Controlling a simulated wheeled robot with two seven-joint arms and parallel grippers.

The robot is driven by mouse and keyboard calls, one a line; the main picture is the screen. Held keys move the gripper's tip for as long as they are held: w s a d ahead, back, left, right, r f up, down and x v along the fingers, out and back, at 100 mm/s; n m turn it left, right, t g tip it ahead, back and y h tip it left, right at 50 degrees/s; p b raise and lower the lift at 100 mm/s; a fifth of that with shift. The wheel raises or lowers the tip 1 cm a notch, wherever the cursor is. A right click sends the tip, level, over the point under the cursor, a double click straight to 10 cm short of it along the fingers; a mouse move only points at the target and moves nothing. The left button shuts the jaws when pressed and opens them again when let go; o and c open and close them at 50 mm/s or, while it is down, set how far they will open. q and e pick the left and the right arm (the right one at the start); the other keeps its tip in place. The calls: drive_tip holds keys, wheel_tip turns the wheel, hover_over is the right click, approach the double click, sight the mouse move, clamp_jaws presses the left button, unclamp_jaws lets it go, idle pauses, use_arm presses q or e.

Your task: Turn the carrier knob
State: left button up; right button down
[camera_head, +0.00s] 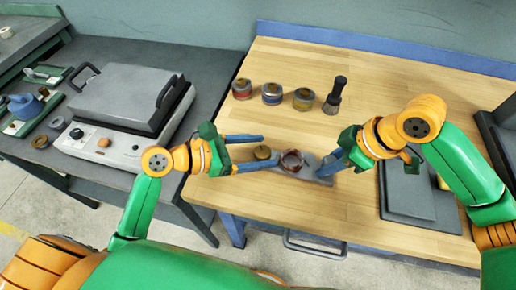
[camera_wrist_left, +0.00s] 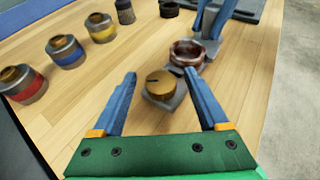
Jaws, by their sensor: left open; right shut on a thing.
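The brass-coloured round knob (camera_head: 262,152) sits at the left end of a small grey fixture on the wooden table; it also shows in the left wrist view (camera_wrist_left: 162,86) with a dark mark on top. A dark reddish ring-shaped cup (camera_head: 292,160) stands beside it on the fixture (camera_head: 312,167). My left gripper (camera_head: 271,150) is open, with one blue finger on either side of the knob and a gap to each in the wrist view. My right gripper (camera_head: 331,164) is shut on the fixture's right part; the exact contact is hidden.
Red (camera_head: 242,89), blue (camera_head: 271,93) and yellow (camera_head: 303,98) banded jars and a dark tamper-like tool (camera_head: 335,95) stand behind. A grey machine (camera_head: 120,100) is on the left bench. A dark grey plate (camera_head: 418,190) lies at right. The table's front centre is clear.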

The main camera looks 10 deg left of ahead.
use_arm(q)
clamp_jaws()
drive_tip(key=shift+m+g+h, duration=0.3)
drive_tip(key=shift+m, duration=0.1)
drive_tip(key=m+g, duration=0.1)
drive_tip(key=m+g+h, duration=0.1)
drive_tip(key=m+g, duration=0.2)
drive_tip(key=g, duration=0.1)
drive_tip(key=shift+w+a+m+h, duration=0.1)
drive_tip(key=shift+w+m+h, duration=0.2)
drive_tip(key=shift+h, duration=0.1)
drive_tip(key=m+g, duration=0.1)
drive_tip(key=g, duration=0.1)
drive_tip(key=m+g, duration=0.1)
drive_tip(key=m, duration=0.1)
drive_tip(key=m+g, duration=0.1)
drive_tip(key=g, duration=0.1)
drive_tip(key=shift+w+m+g, duration=0.3)
drive_tip(key=shift+m, duration=0.1)
drive_tip(key=shift+f+m+g, duration=0.1)
drive_tip(key=shift+m+g, duration=0.2)
drive_tip(key=shift+g, duration=0.1)
drive_tip(key=shift+y, duration=0.3)
